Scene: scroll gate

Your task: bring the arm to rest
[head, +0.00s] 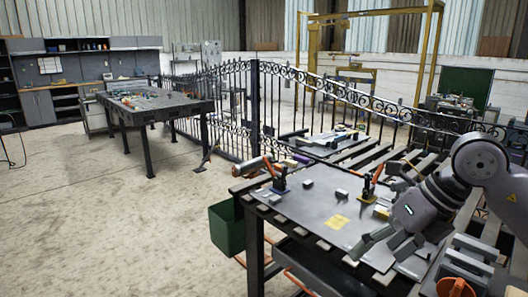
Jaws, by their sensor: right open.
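My right arm comes in from the right edge. Its grey gripper (381,243) hangs over the front right part of the metal work table (312,207), with its fingers apart and pointing down to the left. I see nothing between the fingers. I cannot tell whether the fingertips touch the table top. My left arm and gripper are out of view.
An orange cup (454,287) is at front right. An iron gate (255,110) stands behind. Floor at left is clear.

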